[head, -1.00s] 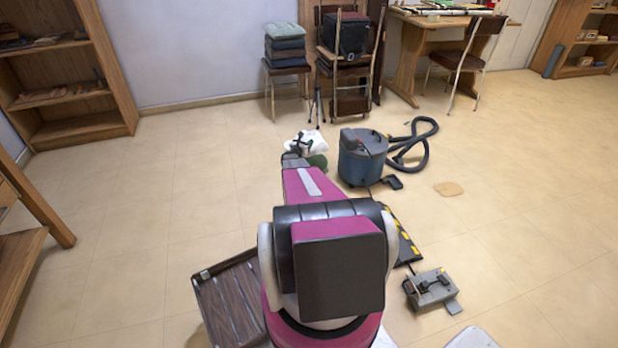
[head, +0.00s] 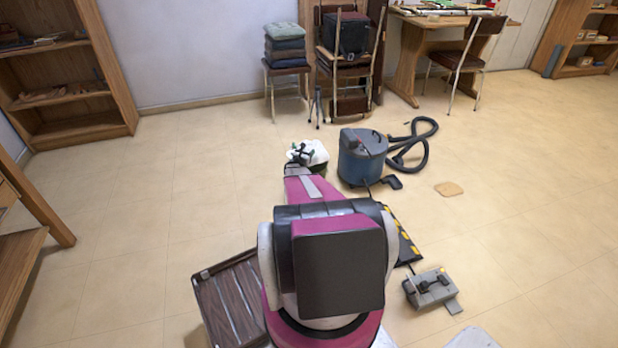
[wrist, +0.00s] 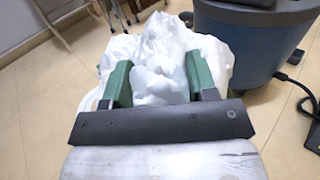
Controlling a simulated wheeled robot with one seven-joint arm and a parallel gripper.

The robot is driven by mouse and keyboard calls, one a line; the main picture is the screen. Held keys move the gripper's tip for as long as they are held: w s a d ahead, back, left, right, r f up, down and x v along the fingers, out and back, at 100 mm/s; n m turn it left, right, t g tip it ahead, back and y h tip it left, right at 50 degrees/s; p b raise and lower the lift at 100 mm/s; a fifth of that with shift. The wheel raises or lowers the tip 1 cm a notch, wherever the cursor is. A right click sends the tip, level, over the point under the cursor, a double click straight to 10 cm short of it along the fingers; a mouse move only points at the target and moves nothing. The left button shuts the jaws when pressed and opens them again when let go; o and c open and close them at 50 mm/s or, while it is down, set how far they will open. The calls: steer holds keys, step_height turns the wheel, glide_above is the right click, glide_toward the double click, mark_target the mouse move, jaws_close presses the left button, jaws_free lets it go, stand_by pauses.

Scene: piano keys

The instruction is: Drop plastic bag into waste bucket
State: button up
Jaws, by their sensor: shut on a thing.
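A crumpled white plastic bag (head: 317,151) is in front of my arm in the head view, left of the blue-grey vacuum cleaner. In the wrist view the bag (wrist: 165,65) bulges between and beyond the two green fingers. My gripper (wrist: 158,78) is shut on the bag; its fingers also show in the head view (head: 300,154). A dark green thing, perhaps the waste bucket, is almost wholly hidden under the bag and arm. Whether the bag is above it or inside it, I cannot tell.
The vacuum cleaner (head: 361,157) with its black hose (head: 425,150) stands close on the right; its body (wrist: 250,45) also shows in the wrist view. Chairs (head: 287,75) stand behind. Floor on the left is clear.

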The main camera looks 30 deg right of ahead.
steer(key=o, duration=1)
steer(key=shift+a, duration=0.1)
steer(key=v, duration=1)
steer(key=shift+s+a, duration=0.25)
